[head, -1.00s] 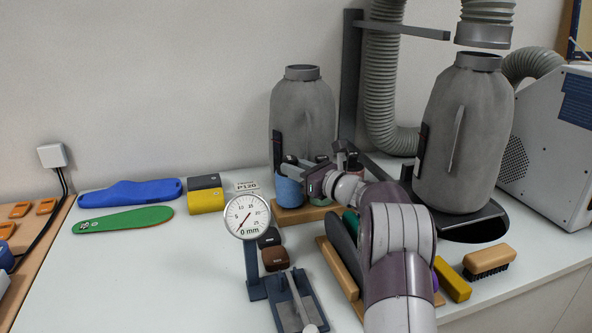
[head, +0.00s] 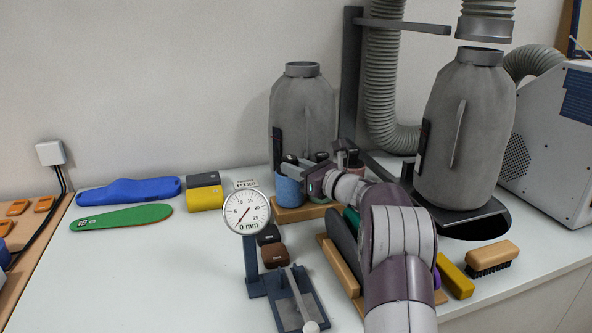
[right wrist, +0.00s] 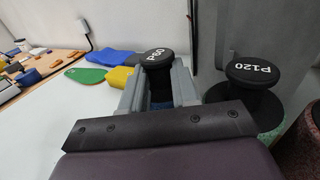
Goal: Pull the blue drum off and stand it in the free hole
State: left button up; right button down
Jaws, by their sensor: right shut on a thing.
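The blue drum (head: 289,191) is upright at the left end of a wooden block (head: 297,214) in the head view. My right gripper (head: 303,170) is shut on it from the right. In the right wrist view the grey fingers (right wrist: 160,88) flank the drum's black P60 cap (right wrist: 158,57). A green drum with a black P120 cap (right wrist: 252,72) stands just beside it, and a reddish drum (right wrist: 303,130) is at the right edge. My forearm and gripper hide much of this row. I cannot make out the free hole. My left gripper is not in view.
A dial gauge (head: 246,212) on a post stands close in front. Tall grey forms (head: 303,115) and (head: 465,135) stand behind and to the right. A green insole (head: 121,217) and yellow block (head: 205,199) lie left. The left front tabletop is clear.

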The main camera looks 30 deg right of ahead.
dwell(0.4)
jog(key=c, duration=0.5)
grip_release()
jog(key=shift+f, duration=0.1)
jog(key=shift+s+a+r+p, duration=0.15)
jog(key=shift+r+p, duration=0.1)
jog(key=shift+r, duration=0.75)
jog(key=shift+s+d+r+p, duration=0.1)
jog(key=shift+r+p, duration=0.15)
jog(key=shift+r, duration=0.8)
jog(key=shift+s+a+r+p, duration=0.15)
jog(key=shift+r+p, duration=0.1)
jog(key=shift+r, duration=0.75)
jog(key=shift+d, duration=0.1)
